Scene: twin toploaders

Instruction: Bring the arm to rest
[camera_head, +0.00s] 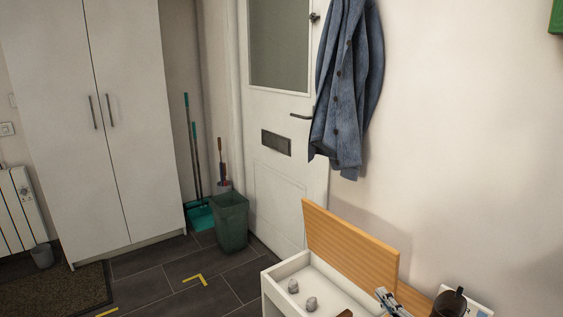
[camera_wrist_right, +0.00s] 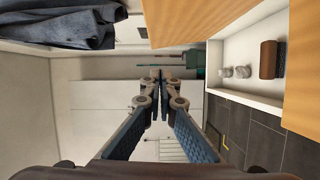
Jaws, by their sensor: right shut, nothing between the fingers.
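My right gripper (camera_head: 384,295) is at the bottom right of the head view, by the open wooden lid (camera_head: 350,245) of a white chest (camera_head: 276,289). In the right wrist view the fingers of my right gripper (camera_wrist_right: 160,74) meet at the tips with nothing between them. The chest also shows there, beside the gripper on the right (camera_wrist_right: 258,101). Two small grey lumps (camera_head: 311,303) and a brown item (camera_wrist_right: 268,60) lie inside the chest. My left gripper is not in view.
A blue jacket (camera_head: 347,90) hangs by the white door (camera_head: 285,180). A green bin (camera_head: 231,221), a teal dustpan (camera_head: 199,216) and a white wardrobe (camera_head: 130,120) stand behind. A dark rounded item (camera_head: 449,303) is at the lower right. Tiled floor (camera_head: 150,270) is mostly clear.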

